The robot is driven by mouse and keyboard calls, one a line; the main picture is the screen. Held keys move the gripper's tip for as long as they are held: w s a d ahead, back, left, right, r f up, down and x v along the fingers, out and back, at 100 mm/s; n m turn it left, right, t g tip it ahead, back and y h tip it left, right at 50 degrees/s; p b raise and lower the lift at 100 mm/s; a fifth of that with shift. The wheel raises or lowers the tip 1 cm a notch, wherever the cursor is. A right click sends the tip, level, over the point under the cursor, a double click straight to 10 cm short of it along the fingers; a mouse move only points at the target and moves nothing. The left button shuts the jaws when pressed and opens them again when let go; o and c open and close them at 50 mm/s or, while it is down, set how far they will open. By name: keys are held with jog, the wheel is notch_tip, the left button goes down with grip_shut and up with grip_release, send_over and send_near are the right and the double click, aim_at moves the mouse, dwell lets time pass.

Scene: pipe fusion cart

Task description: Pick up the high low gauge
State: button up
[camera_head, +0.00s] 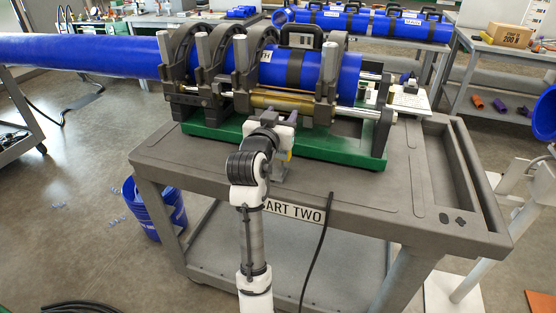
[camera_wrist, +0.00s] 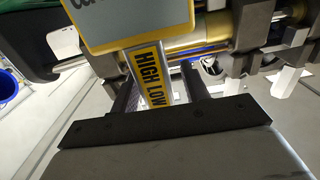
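The high low gauge (camera_wrist: 147,72) shows in the wrist view as a grey plate with yellow edges and a narrower handle carrying a yellow and black HIGH LOW label. The handle runs down, slightly tilted, between the two dark fingers of my gripper (camera_wrist: 163,92). The fingers stand apart on either side of it, and a gap seems to show on the right. Finger contact is partly hidden. In the head view my gripper (camera_head: 283,125) is at the cart's front side, by the green base. A small grey and yellow part of the gauge (camera_head: 288,155) shows beside it.
The fusion machine (camera_head: 265,100) with its clamps and blue pipe (camera_head: 90,53) stands just behind my gripper on the grey cart (camera_head: 400,190). The cart top is clear to the right. A black cable (camera_head: 320,245) hangs over the front edge. A blue bucket (camera_head: 160,215) is at lower left.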

grip_shut()
jog(key=shift+r, duration=0.1)
notch_tip(320, 180, up, 20)
jog(key=b, duration=0.1)
dwell(0.6)
